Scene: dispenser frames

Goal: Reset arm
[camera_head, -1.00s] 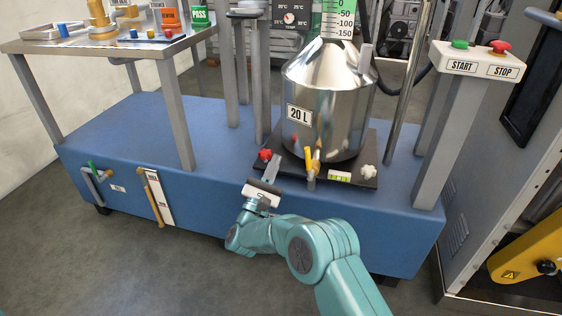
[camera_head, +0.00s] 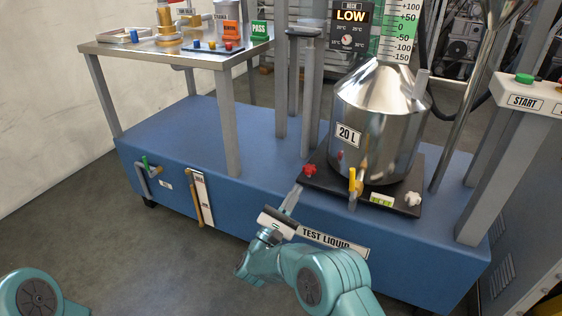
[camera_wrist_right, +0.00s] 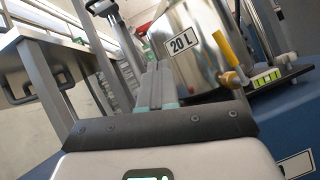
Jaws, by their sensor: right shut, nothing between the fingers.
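My right arm comes up from the bottom of the head view. Its gripper (camera_head: 293,197) is shut and empty, with its fingertips in front of the blue base, left of the tank's black tray. In the right wrist view the gripper's fingers (camera_wrist_right: 157,75) are together and point toward the steel tank (camera_wrist_right: 185,48). Part of my left arm (camera_head: 40,296) shows at the bottom left of the head view; its gripper is out of the picture.
The 20 L steel tank (camera_head: 375,125) stands on a black tray (camera_head: 319,186) with a red knob (camera_head: 310,170) and a yellow-handled tap (camera_head: 353,181). The blue base (camera_head: 200,130) also carries a steel table (camera_head: 110,48). A START button post (camera_head: 497,175) stands right. Grey floor is free in front.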

